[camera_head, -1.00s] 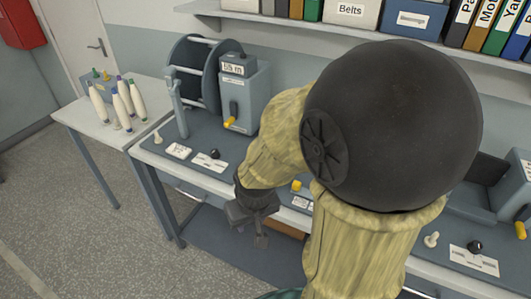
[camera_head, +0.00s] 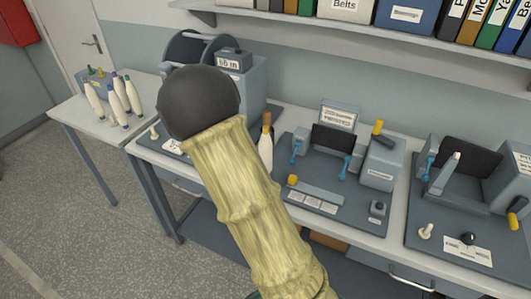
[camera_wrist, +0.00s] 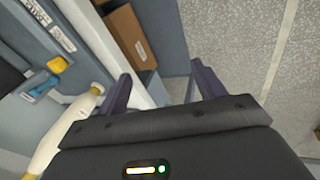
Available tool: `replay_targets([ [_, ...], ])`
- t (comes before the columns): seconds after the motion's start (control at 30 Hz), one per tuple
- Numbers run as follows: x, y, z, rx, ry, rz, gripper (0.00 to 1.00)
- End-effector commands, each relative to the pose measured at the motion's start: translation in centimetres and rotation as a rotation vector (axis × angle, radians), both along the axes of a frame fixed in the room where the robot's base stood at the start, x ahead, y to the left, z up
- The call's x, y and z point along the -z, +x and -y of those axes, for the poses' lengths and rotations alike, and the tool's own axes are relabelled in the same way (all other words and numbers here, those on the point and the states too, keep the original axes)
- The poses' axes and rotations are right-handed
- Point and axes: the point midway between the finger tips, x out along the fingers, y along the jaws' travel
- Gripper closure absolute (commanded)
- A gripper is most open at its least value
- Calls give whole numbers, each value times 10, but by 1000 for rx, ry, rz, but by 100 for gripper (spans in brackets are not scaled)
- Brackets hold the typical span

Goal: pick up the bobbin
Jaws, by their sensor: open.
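A white bobbin with a brown tip (camera_head: 265,145) stands on the bench, partly hidden behind my arm in the head view. A pale bobbin (camera_wrist: 62,132) lies at the lower left of the wrist view, its lower part cut off by my gripper body. My gripper (camera_wrist: 163,90) is open and empty, with its fingers over the bench edge and the floor; the bobbin is to the left of the fingers, apart from them. In the head view my gripper is hidden behind my arm. Several more white bobbins (camera_head: 120,105) with coloured tips stand on the left side table.
A winding machine (camera_head: 235,75) stands behind my arm. A grey station (camera_head: 315,190) with blue levers and yellow knobs is right of the brown-tipped bobbin; another (camera_head: 465,200) is farther right. A brown box (camera_wrist: 128,35) sits below the bench. Floor is clear at left.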

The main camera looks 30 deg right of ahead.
Motion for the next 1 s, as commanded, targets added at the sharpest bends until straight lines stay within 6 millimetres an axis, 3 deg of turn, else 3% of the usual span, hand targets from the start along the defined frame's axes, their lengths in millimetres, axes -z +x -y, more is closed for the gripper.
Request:
replay_targets([
  [0.03,12,-1,6,-51,-64,-12,31],
  [0.2,36,5,35,-250,-317,-26,31],
  [0.4,42,14,70,-517,-674,-68,31],
  [0.57,29,27,90,-748,-1003,-117,31],
  [0.7,7,42,97,-952,-1319,-175,31],
  [0.9,-26,61,85,-1176,-1726,-253,31],
  [1.0,-35,66,78,-1223,-1832,-272,31],
])
